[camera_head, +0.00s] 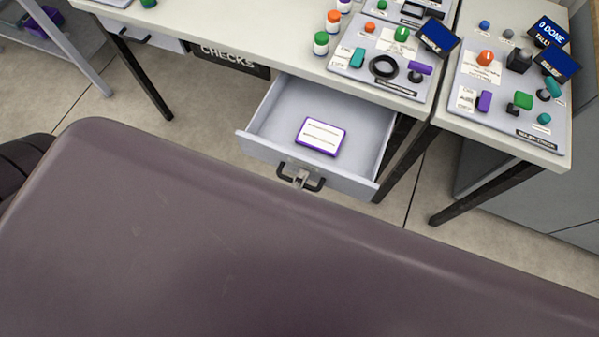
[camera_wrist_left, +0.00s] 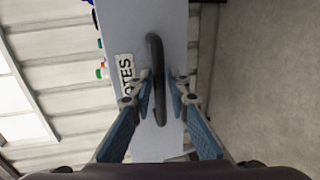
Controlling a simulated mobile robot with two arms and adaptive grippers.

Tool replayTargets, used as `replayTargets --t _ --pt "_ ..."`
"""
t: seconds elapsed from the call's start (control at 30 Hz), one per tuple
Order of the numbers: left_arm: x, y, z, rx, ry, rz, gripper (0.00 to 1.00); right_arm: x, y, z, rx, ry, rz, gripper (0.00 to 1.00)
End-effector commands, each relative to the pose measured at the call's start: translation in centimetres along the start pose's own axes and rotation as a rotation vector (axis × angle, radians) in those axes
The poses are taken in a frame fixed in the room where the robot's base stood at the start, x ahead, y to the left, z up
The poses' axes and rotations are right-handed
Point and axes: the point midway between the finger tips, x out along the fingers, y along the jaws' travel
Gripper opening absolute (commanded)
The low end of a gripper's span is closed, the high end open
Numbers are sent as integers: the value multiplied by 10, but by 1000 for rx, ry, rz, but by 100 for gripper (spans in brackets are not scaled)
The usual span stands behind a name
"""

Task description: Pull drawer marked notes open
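The drawer marked notes (camera_head: 255,146) is out from under the worktable in the head view, with its inside showing. A white card with a purple edge (camera_head: 321,136) lies in it. In the left wrist view its front (camera_wrist_left: 158,25) carries a label reading "OTES" (camera_wrist_left: 125,80), partly covered. The dark bar handle (camera_wrist_left: 154,50) stands between the fingers of my left gripper (camera_wrist_left: 163,88), which are drawn close around it. In the head view only the grey fingertips (camera_head: 300,178) show at the handle (camera_head: 315,185). My right gripper is in neither view.
The worktable (camera_head: 245,40) holds a control panel (camera_head: 345,67) and several small bottles. A second panel (camera_head: 475,105) stands to the right. A drawer front marked CHECKS (camera_head: 228,60) is left of the open drawer. Dark table legs (camera_head: 148,80) stand on the floor.

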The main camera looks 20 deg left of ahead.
Motion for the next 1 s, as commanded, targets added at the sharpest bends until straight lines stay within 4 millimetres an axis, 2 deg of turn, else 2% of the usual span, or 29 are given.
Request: replayTargets --t 0.13,0.23,0.7,0.83,1.0 --pt "-1 0 0 0 1 1 16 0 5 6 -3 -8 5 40" --pt "-9 0 0 1 1 0 16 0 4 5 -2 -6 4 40" --pt "-100 0 0 1 -2 -2 16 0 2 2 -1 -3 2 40" --pt "-114 0 0 0 -1 -1 16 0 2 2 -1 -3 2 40" --pt "-120 0 0 0 0 0 16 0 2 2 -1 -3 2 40"
